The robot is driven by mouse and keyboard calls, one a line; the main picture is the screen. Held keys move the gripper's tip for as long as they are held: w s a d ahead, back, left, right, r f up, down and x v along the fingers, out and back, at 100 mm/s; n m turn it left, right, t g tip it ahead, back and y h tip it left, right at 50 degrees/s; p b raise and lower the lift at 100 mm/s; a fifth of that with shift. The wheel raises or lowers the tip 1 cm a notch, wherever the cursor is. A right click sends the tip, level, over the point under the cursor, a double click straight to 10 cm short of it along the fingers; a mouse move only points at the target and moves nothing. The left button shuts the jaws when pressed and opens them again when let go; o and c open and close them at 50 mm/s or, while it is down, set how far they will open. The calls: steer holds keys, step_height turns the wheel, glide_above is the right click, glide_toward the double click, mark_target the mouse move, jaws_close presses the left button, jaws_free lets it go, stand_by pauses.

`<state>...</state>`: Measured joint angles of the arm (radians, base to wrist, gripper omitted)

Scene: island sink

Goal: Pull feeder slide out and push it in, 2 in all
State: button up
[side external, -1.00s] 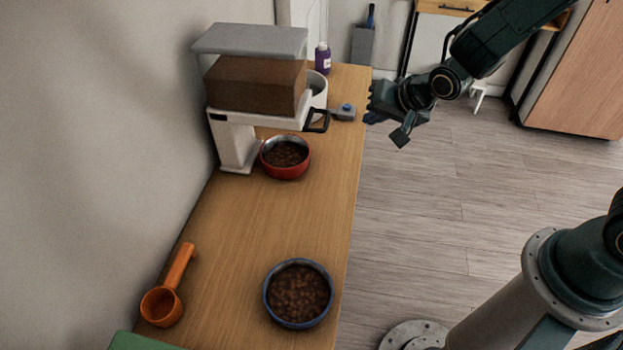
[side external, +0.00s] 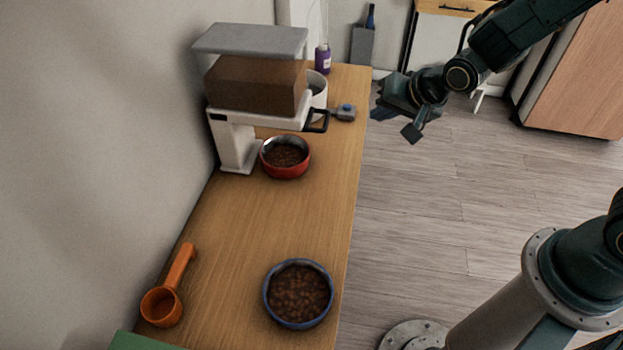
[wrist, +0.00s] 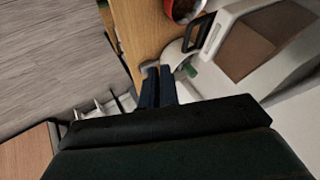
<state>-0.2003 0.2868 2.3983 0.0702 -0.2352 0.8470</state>
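The feeder (side external: 240,118) is white, with a grey lid and a brown-filled hopper, and stands at the far end of the counter. The feeder slide's black loop handle (side external: 318,122) sticks out at its right, and shows in the wrist view (wrist: 198,34). I cannot tell exactly how far the slide is out. A red bowl (side external: 286,172) of kibble stands below the feeder's front. My gripper (side external: 376,113) is in the air right of the handle, past the counter edge, and touches nothing. In the wrist view its dark blue fingers (wrist: 157,88) are together and empty.
A small grey box with a blue top (side external: 345,113) sits by the counter edge near the handle. A white pot (side external: 318,90) and purple bottle (side external: 323,59) stand behind. A blue bowl (side external: 298,294) and orange scoop (side external: 164,300) are nearer. The middle counter is clear.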

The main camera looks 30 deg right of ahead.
steer(key=o, duration=0.5)
steer(key=shift+w, duration=0.15)
steer(key=shift+o, duration=0.2)
steer(key=m+g, duration=0.1)
steer(key=g, duration=0.2)
glide_toward(328, 119)
steer(key=s+d+r, duration=0.1)
steer(key=w+r+g+y, duration=0.1)
steer(key=w+r+g, duration=0.2)
steer(key=r, duration=0.2)
steer(key=shift+d+r+m, duration=0.3)
steer(key=shift+d+r, duration=0.05)
steer(key=x, duration=1.3)
steer(key=shift+s+f, duration=0.1)
steer(key=shift+f, duration=0.35)
jaws_close()
